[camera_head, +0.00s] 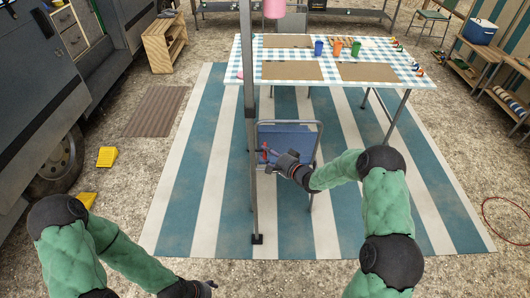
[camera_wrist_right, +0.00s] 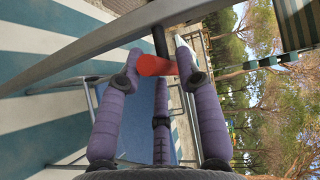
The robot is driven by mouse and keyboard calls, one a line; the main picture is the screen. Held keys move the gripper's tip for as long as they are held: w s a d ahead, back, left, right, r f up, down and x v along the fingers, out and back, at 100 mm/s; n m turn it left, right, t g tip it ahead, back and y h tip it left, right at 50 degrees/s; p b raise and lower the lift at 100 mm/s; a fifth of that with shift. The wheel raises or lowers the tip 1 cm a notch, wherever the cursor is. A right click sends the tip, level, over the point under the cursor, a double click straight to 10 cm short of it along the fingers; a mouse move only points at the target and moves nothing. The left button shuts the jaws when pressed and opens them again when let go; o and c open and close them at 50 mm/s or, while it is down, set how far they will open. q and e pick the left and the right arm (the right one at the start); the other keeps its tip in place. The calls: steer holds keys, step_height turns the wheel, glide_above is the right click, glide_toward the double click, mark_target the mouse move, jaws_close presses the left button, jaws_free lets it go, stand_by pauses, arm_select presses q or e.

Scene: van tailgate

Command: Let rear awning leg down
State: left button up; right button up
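The rear awning leg (camera_head: 250,120) is a grey upright pole with its foot (camera_head: 257,239) on the striped mat. A small red handle (camera_head: 265,153) sticks out from it partway up. My right gripper (camera_head: 278,160) is beside the pole at the red handle. In the right wrist view its purple fingers (camera_wrist_right: 159,60) stand apart, and the red handle (camera_wrist_right: 156,66) lies across the gap between the fingertips. I cannot tell whether they touch it. The leg (camera_wrist_right: 95,55) crosses that view slantwise. My left gripper (camera_head: 205,289) is low at the bottom edge, its fingers unclear.
A blue folding chair (camera_head: 302,140) stands just behind my right gripper. A table with a checked cloth (camera_head: 390,55) holds cups and boards. The van (camera_head: 45,95) is at the left, with yellow chocks (camera_head: 107,157) by its wheel. The front right of the mat is clear.

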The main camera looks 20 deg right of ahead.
steer(key=v, duration=1)
steer(key=shift+s+d, duration=0.1)
steer(key=s+a+f+n+g+h, duration=0.25)
steer(key=s+a+f, duration=0.3)
steer(key=f, duration=0.35)
steer(key=s+a+f+n+g+h, duration=0.1)
steer(key=s+a+f+g, duration=0.4)
steer(key=f, duration=0.3)
steer(key=s+a+f+n+g, duration=0.1)
steer(key=s+a+f+g, duration=0.1)
steer(key=s, duration=0.5)
steer(key=s+a+f+n+g, duration=0.1)
steer(key=s+f+n+g, duration=0.1)
steer(key=s, duration=0.5)
steer(key=s+a+f+n+g, duration=0.2)
steer(key=s, duration=0.5)
steer(key=shift+a, duration=0.3)
steer(key=shift+s+d+g, duration=0.1)
steer(key=shift+g, duration=0.15)
